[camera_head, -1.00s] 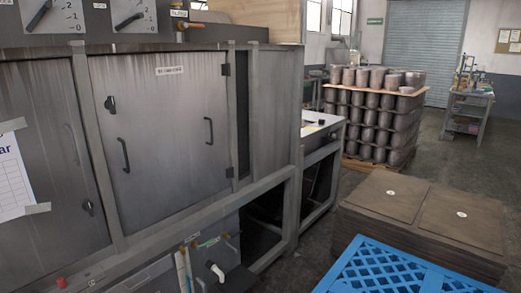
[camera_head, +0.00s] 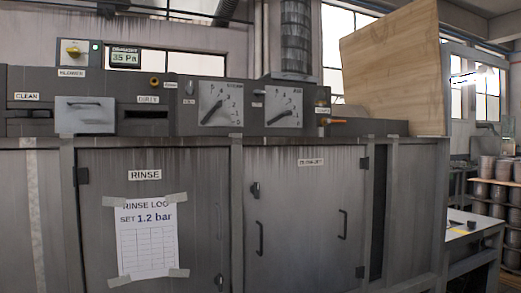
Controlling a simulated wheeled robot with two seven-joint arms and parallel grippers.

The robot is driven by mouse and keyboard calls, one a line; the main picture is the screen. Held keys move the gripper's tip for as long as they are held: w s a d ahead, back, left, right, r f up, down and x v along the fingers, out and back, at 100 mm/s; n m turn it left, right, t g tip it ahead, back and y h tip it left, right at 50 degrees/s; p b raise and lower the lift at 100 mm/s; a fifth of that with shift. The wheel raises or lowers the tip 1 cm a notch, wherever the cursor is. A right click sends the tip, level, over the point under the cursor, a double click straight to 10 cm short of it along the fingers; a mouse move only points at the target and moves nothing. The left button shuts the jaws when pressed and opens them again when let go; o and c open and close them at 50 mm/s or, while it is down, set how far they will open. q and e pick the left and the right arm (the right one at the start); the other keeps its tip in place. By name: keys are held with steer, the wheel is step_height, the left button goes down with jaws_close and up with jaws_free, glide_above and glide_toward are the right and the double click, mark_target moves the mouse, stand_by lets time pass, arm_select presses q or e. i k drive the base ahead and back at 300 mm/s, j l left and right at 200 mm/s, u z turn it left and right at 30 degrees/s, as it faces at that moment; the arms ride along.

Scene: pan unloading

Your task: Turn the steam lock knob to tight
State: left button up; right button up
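I cannot tell for sure which control is the steam lock knob; the small labels are blurred. A yellow knob (camera_head: 73,49) sits on a box above the "BLOWER" label. A small orange-brown round knob (camera_head: 154,81) is on the upper panel beside an unreadable label. A small grey control (camera_head: 190,88) is left of the left dial gauge (camera_head: 221,103). An orange-handled lever (camera_head: 333,122) is right of the right dial gauge (camera_head: 283,104). A dark latch (camera_head: 255,189) is on the right door. Neither gripper is in view.
The machine's left door (camera_head: 97,205) is marked "RINSE" and carries a taped log sheet (camera_head: 147,238) reading "SET 1.2 bar". The right door (camera_head: 300,215) has a dark handle. A wooden board (camera_head: 392,65) stands on top. A side table (camera_head: 470,235) and stacked pots (camera_head: 490,190) are at right.

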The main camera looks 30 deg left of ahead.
mark_target(190, 89)
steer(key=u, duration=1.7)
